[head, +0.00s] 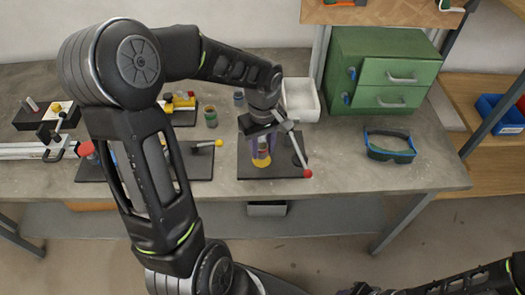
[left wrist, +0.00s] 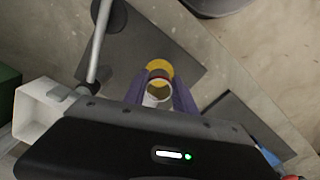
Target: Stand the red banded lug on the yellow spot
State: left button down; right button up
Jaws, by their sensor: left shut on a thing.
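My left gripper (head: 262,155) points down over a dark plate (head: 285,170) at the middle of the bench. The yellow spot (head: 261,163) shows on that plate, just under the fingertips. In the left wrist view the purple fingers (left wrist: 158,98) are shut on a small hollow round lug (left wrist: 157,93) with a pale inside and a dark reddish band. The yellow spot (left wrist: 157,70) shows behind it and is partly hidden by it. I cannot tell whether the lug touches the plate. My right gripper is not in view.
A lever with a red ball (head: 308,173) slants over the plate, close beside my left gripper. Another dark plate (head: 198,165) with a yellow-knobbed lever lies left. A white bin (head: 300,100) and green drawers (head: 380,72) stand behind. Goggles (head: 390,146) lie right.

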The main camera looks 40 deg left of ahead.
aim_at(263, 147)
pick_arm(q)
jog(key=shift+f, duration=1.2)
jog(key=shift+f, duration=0.1)
jog(key=c, duration=1)
grip_release()
notch_tip(263, 147, up, 12)
jog(key=shift+r+b, duration=0.2)
jog(key=shift+b, duration=0.1)
jog(key=shift+f, duration=0.1)
